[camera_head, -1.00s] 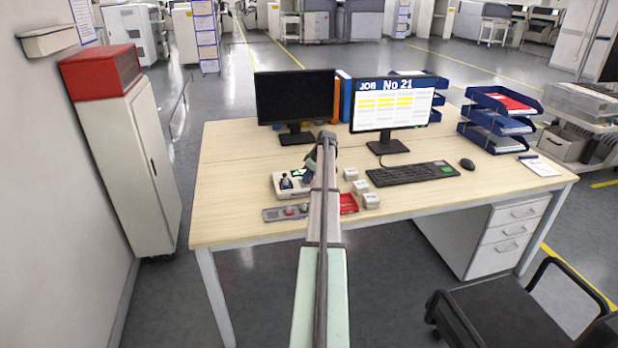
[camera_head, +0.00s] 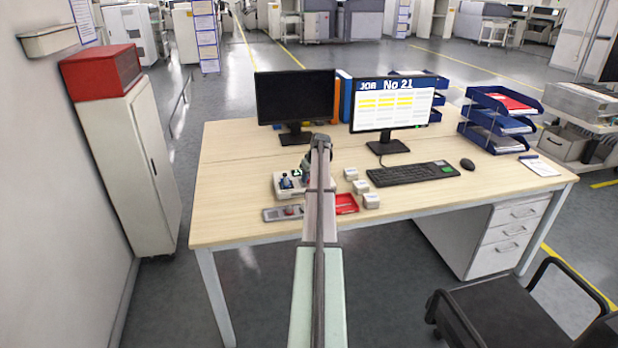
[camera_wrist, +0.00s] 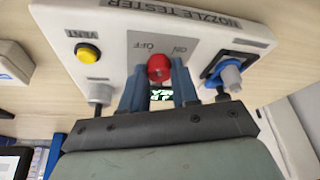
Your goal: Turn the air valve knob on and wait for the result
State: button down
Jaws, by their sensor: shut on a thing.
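The nozzle tester (camera_wrist: 120,37) is a pale box seen upside down in the wrist view, with OFF and ON marked on a grey plate. The red round air valve knob (camera_wrist: 159,67) sits by these marks. My gripper (camera_wrist: 160,76) is shut on the knob, with one blue finger on each side. I cannot tell which mark the knob points to. A green lit display (camera_wrist: 161,95) shows between the fingers, partly hidden. The tester also stands on the desk in the head view (camera_head: 285,192), where my arm hides most of my gripper.
A yellow VENT button (camera_wrist: 88,53) and a clear nozzle in a blue holder (camera_wrist: 228,72) flank the knob. On the desk (camera_head: 235,165) are a red tray (camera_head: 346,204), several small white boxes (camera_head: 361,187), a keyboard (camera_head: 408,174) and two monitors (camera_head: 294,97).

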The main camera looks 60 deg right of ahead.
jog(key=m+h, duration=0.1)
jog(key=m, duration=0.2)
jog(key=m+g, duration=0.1)
jog(key=m, duration=0.2)
jog(key=shift+w+a+m+g+h, duration=0.1)
jog(key=shift+a+m+g+h, duration=0.1)
jog(key=shift+m+g+h, duration=0.15)
jog(key=m+g, duration=0.1)
jog(key=m, duration=0.2)
jog(key=m+g+h, duration=0.1)
jog(key=m, duration=0.2)
jog(key=shift+w, duration=0.15)
jog(key=c, duration=0.8)
grip_release()
jog(key=shift+c, duration=0.2)
jog(key=v, duration=1.3)
jog(key=shift+a+r, duration=0.15)
jog(key=shift+r, duration=0.25)
jog(key=shift+w, duration=0.1)
